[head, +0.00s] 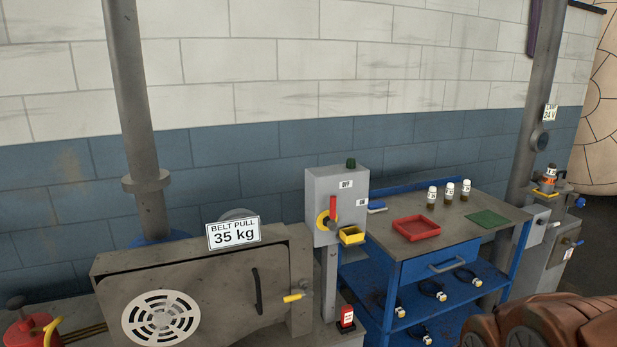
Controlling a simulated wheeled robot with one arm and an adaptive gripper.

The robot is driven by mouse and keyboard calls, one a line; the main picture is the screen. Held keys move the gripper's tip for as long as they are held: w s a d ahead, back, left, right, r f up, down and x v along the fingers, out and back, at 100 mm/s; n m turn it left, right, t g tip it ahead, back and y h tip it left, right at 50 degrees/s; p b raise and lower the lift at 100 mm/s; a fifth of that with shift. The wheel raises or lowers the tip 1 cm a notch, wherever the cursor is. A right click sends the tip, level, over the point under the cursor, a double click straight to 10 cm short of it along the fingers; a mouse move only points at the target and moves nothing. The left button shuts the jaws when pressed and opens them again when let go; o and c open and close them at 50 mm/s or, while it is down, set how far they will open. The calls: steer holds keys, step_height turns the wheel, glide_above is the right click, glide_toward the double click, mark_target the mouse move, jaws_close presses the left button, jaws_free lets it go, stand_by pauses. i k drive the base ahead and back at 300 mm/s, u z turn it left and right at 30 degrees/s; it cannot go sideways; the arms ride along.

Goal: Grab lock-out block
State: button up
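A small red block with a white label (347,318) stands upright at the foot of the grey switch box's post. It looks like the lock-out block, but its label is too small to read. The grey switch box (349,190) above has a red handle (333,209) on a yellow disc, between OFF and ON labels. A small yellow tray (351,235) is fixed at its lower front; its contents cannot be made out. My gripper is not in view.
A machine (190,290) with a vent and black handle stands left, under a "BELT PULL 35 kg" sign (234,233). A blue workbench (424,265) at right holds a red tray (416,228) and vials (449,191). A brown rounded shape (550,325) fills the lower right corner.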

mark_target(346, 322)
steer(key=u, duration=0.2)
steer(key=k, duration=0.45)
steer(key=u, duration=1.35)
steer(key=i, duration=0.7)
steer(key=z, duration=0.7)
steer(key=i, duration=0.65)
steer(key=z, duration=0.55)
